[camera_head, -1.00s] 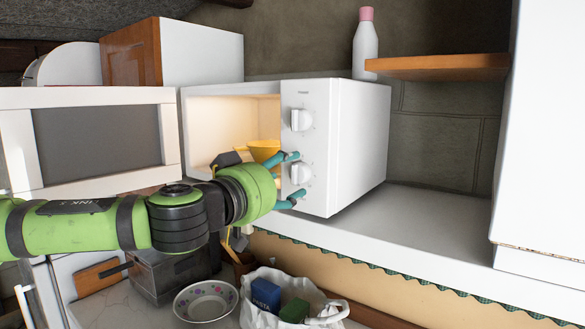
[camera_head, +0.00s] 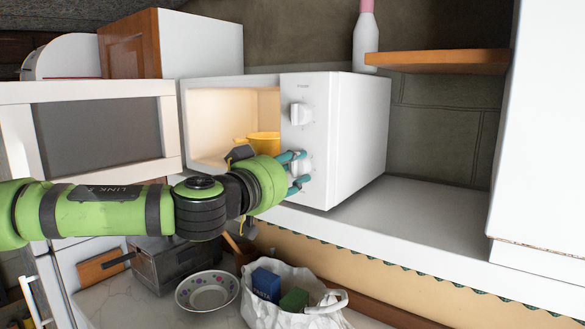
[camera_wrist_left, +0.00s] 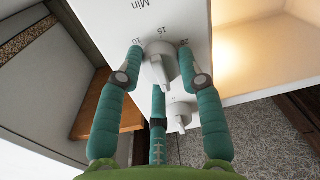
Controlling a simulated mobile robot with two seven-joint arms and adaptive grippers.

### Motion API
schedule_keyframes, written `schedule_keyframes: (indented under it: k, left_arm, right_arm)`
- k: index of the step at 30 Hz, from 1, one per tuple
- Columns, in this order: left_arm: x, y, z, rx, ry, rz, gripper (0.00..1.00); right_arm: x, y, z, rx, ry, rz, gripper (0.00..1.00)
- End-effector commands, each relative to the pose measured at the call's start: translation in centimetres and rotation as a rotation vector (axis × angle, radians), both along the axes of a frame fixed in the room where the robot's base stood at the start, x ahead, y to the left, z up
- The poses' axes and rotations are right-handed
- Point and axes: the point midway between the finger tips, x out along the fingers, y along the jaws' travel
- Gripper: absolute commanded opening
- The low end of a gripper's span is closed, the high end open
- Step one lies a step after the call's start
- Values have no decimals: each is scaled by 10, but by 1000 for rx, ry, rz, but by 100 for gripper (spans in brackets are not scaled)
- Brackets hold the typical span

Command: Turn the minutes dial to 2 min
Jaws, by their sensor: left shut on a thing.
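The white minutes dial (camera_head: 304,164) is the lower knob on the front panel of the white microwave (camera_head: 350,140). My left gripper (camera_head: 303,170) is shut on it, with teal fingers on both sides of the knob. In the left wrist view, the dial (camera_wrist_left: 161,64) sits between the fingertips (camera_wrist_left: 161,58), near the word "Min" and the marks 10, 15 and 20, which look upside down. Its setting cannot be read clearly. The upper power dial (camera_head: 301,115) is free; it also shows in the wrist view (camera_wrist_left: 180,115). My right gripper is not in view.
The microwave door (camera_head: 98,130) stands open to the left, and a yellow bowl (camera_head: 262,142) is inside. A wooden shelf (camera_head: 440,63) with a white bottle (camera_head: 366,42) is at the right. Below are a patterned bowl (camera_head: 207,292) and a white bag (camera_head: 265,313). The counter right of the microwave is clear.

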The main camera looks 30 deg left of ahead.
Motion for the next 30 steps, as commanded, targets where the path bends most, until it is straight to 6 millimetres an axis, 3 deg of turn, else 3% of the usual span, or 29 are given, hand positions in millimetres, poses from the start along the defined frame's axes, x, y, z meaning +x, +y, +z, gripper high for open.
schedule_keyframes:
  k: [11, 21, 30]
  left_arm:
    - [0, 1, 4, 111, -36, 4, 5]
    - [-1, 0, 5, 392, -78, 7, 5]
    - [-2, -1, 7, 641, -112, 7, 5]
  right_arm:
    - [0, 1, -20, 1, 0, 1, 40]
    - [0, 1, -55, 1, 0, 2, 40]
    - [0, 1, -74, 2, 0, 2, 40]
